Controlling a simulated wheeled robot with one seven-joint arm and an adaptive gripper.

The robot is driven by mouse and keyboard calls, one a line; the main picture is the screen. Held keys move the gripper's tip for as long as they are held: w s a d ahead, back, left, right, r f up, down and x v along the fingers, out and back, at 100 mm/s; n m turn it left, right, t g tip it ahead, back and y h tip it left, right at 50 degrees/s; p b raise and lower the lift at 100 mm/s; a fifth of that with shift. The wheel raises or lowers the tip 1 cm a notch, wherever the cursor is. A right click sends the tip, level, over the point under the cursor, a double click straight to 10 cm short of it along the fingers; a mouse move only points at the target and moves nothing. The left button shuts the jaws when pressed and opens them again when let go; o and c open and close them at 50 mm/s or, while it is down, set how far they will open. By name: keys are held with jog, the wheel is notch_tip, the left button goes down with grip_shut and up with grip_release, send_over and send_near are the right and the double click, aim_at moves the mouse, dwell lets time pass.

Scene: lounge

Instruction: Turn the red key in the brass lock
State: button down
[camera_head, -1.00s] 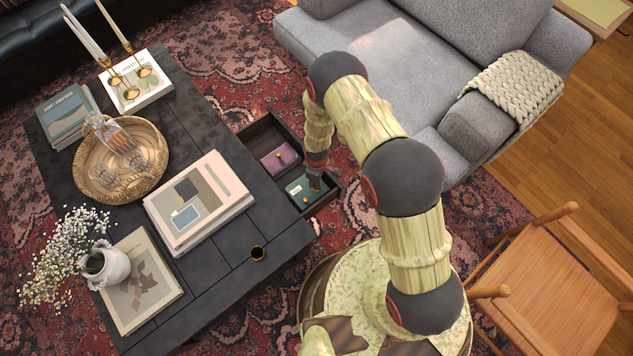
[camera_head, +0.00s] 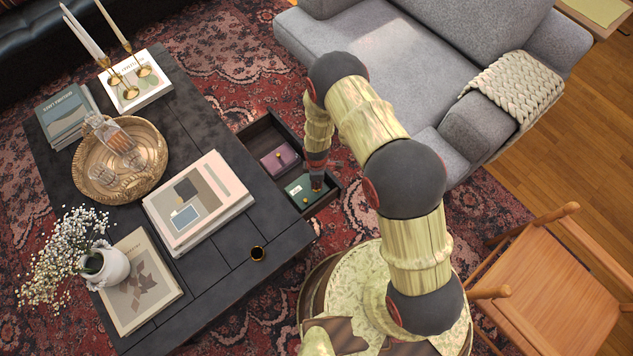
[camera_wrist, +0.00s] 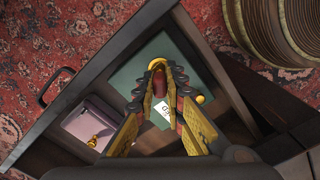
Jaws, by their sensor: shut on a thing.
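My gripper (camera_wrist: 158,74) is shut on the red key (camera_wrist: 160,86), of which only a dark red part shows between the fingers. Yellow brass of what looks like the lock (camera_wrist: 157,63) shows just beyond the fingertips, over the green box (camera_wrist: 130,73). The fingers hide how far the key sits in the lock. A round brass knob (camera_wrist: 200,98) shows at the right of the fingers. In the head view my gripper (camera_head: 317,187) is over the green box (camera_head: 298,190) in the open drawer; key and lock are too small to tell there.
A purple box (camera_wrist: 90,123) with a brass knob lies beside the green box in the drawer (camera_wrist: 40,158). The drawer walls stand close around my gripper. The dark coffee table (camera_head: 215,255) carries books, a basket tray and a vase. A grey sofa (camera_head: 400,70) is behind.

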jog(key=shift+n, duration=2.2)
jog(key=shift+n+b, duration=0.3)
jog(key=shift+n, duration=2.2)
jog(key=c, duration=1.8)
grip_release()
jog(key=shift+o, duration=1.3)
